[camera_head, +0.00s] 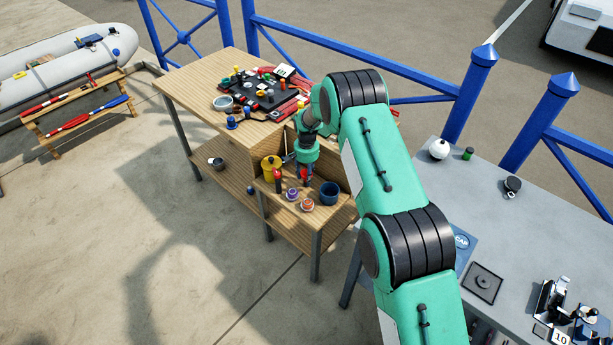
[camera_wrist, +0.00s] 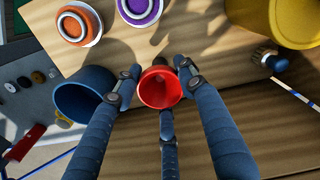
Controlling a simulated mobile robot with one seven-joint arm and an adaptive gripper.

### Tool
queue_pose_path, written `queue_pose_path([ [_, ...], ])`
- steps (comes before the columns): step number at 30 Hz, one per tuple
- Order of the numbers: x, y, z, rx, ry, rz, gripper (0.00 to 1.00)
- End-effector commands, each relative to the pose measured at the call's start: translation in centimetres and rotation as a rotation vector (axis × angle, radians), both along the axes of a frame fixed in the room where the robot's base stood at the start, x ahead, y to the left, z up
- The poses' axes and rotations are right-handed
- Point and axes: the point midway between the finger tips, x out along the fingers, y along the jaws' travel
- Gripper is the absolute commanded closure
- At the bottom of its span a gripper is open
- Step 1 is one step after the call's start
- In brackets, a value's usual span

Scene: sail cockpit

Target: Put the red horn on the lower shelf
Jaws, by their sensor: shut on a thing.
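The red horn (camera_wrist: 160,88) is between the fingers of my gripper (camera_wrist: 155,90) in the wrist view, its round open mouth facing the camera. My gripper is shut on it. In the head view my gripper (camera_head: 305,172) is over the open wooden compartment at the bench's right end, and a red bit of the horn shows there. I cannot tell whether the horn touches the board under it. The lower shelf (camera_head: 222,187) is the wooden board under the bench top, lower left of my gripper.
A metal cup (camera_head: 216,163) sits on the lower shelf, which is otherwise mostly clear.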

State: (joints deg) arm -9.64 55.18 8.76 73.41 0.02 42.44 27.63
Motion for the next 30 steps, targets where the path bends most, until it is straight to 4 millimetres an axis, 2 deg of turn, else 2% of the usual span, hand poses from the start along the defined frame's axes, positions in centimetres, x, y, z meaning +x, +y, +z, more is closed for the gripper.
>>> queue_pose_path([
  [5,0.0,0.0,-0.3,0.0,0.0,0.0,0.89],
  [6,0.0,0.0,-0.3,0.0,0.0,0.0,0.58],
  [9,0.0,0.0,-0.3,0.0,0.0,0.0,0.41],
  [22,0.0,0.0,0.2,0.0,0.0,0.0,0.41],
  [30,0.0,0.0,2.9,0.001,-0.001,0.0,0.41],
])
